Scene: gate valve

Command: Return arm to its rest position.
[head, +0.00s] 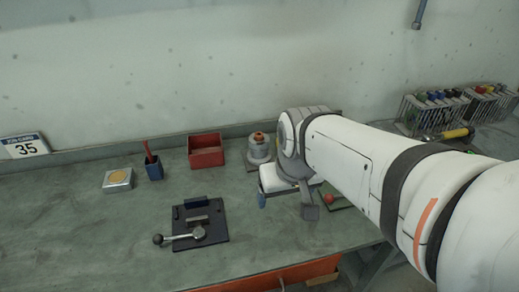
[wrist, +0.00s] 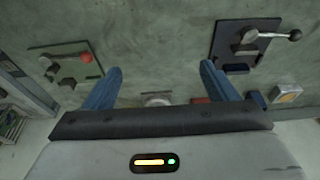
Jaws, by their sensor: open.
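My white arm reaches in from the right of the head view. My gripper (head: 285,203) hangs over the bench, right of centre, with one blue finger showing at its left. In the wrist view the two blue fingers of my gripper (wrist: 160,78) stand wide apart with nothing between them but bench surface. A dark plate with a ball-ended lever (head: 201,225) lies left of my gripper, and shows at upper right in the wrist view (wrist: 250,45). A green plate with a red knob (head: 329,199) is just right of my gripper, partly hidden by it.
A grey round fitting with an orange top (head: 260,148) stands close behind my gripper. A tool rack (head: 435,112) stands at right. The bench's left front is clear.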

